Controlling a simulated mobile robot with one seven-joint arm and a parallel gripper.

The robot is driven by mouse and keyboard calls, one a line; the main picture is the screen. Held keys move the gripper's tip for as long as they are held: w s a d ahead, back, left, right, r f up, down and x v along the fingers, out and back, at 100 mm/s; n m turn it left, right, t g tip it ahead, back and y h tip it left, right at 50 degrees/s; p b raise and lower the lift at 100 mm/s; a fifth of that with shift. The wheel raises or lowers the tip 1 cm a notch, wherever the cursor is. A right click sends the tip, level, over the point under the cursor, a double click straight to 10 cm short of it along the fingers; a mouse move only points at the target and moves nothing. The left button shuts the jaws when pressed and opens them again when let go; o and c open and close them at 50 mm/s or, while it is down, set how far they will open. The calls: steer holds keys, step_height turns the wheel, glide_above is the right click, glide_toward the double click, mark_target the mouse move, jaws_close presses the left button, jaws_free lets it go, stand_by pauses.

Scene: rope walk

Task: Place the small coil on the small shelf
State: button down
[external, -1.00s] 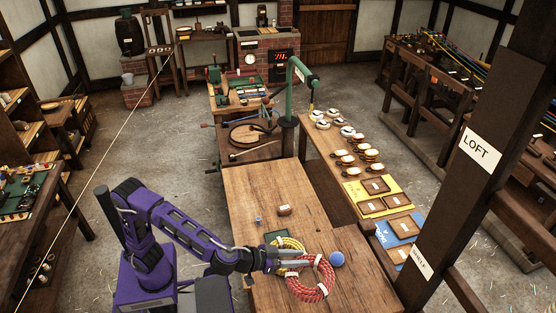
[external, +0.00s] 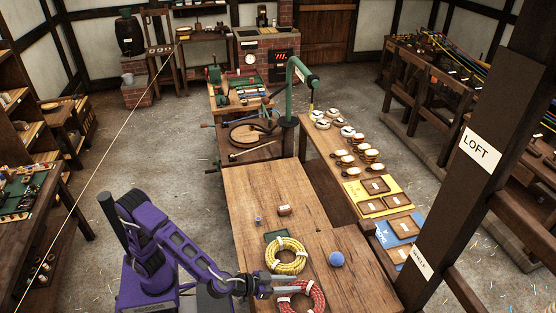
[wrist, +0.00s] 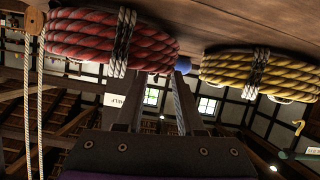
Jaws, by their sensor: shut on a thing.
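My gripper (external: 286,285) is shut on the red coil (external: 302,298) near the front of the wooden table (external: 262,190). The red coil has pale ties, and its near edge is cut off by the picture's bottom. In the wrist view the red coil (wrist: 110,40) is at the fingertips of my gripper (wrist: 155,78); whether it is clear of the table I cannot tell. A yellow coil (external: 285,256) lies just behind it, and it also shows in the wrist view (wrist: 262,72). A label that seems to read SHELF (external: 421,263) is on the right post; the shelf itself is not clear.
A blue ball (external: 337,259) lies right of the coils. A dark green pad (external: 276,237) and a small wooden block (external: 284,210) are farther back. A dark post (external: 462,180) with a LOFT label stands at right. The table's middle is mostly clear.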

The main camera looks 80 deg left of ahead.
steer(key=c, duration=0.5)
jaws_free()
steer(key=p+v, duration=0.1)
steer(key=v, duration=0.1)
steer(key=shift+s+r, duration=0.25)
steer(key=shift+r, duration=0.05)
steer(key=r+p, duration=0.1)
steer(key=r, duration=0.2)
steer(key=r+p, duration=0.1)
steer(key=r, duration=0.2)
steer(key=shift+s+r+p, duration=0.2)
steer(key=shift+r+p, duration=0.1)
steer(key=shift+r, duration=0.1)
steer(key=shift+w, duration=0.1)
